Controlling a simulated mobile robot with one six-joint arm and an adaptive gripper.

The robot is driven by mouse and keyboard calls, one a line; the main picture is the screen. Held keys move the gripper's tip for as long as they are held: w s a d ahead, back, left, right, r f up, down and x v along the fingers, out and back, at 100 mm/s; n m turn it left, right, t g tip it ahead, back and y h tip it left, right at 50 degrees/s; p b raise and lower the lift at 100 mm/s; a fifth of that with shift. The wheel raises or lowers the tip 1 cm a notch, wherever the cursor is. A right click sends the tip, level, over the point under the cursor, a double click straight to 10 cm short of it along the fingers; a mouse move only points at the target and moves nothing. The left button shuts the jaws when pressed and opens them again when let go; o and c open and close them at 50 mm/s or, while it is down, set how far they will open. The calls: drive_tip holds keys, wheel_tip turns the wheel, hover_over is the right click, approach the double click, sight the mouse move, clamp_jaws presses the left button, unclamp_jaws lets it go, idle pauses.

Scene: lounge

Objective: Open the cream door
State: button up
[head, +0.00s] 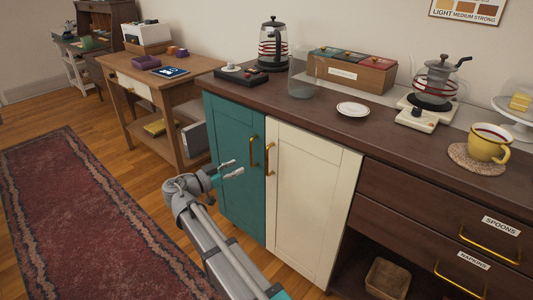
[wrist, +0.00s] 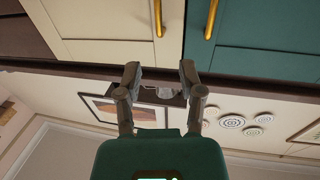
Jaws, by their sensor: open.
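The cream door (head: 310,205) is shut in the front of the dark wood cabinet, right of the teal door (head: 228,160). Its upright brass handle (head: 269,159) is near its left edge, close to the teal door's brass handle (head: 252,150). No contact with the handle shows.
The countertop (head: 330,112) carries a glass jar (head: 302,75), a saucer (head: 353,109), a box, kettles and a yellow mug (head: 490,143). Drawers (head: 420,200) are right of the cream door, above a basket (head: 387,278). Open floor and a red rug (head: 85,220) lie left.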

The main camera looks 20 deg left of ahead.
sight(274, 149)
drive_tip(key=x, duration=1.2)
drive_tip(key=shift+w+d, duration=0.2)
drive_tip(key=shift+w, duration=0.15)
drive_tip(key=shift+c, duration=0.3)
clamp_jaws()
drive_tip(key=shift+w+a+r, duration=0.1)
drive_tip(key=shift+a, duration=0.15)
drive_tip(key=shift+d, duration=0.2)
